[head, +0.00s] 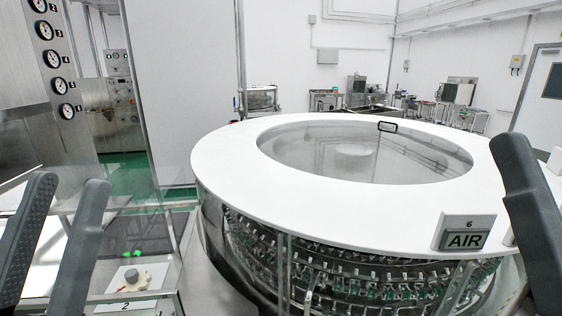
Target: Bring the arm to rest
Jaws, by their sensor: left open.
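My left gripper (70,183) is at the lower left of the head view, its two dark grey fingers pointing up and standing apart with nothing between them. It is in front of the glass-sided bench, left of the rotary washer (225,165), and apart from the washer in the picture. One dark finger of my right gripper (522,165) shows at the right edge, in front of the washer's white rim. Its other finger is out of view, so its opening cannot be told.
An AIR sign (465,239) marked 6 stands at the washer's front right. Several gauges (53,58) line a steel panel at upper left. Lab benches stand far back.

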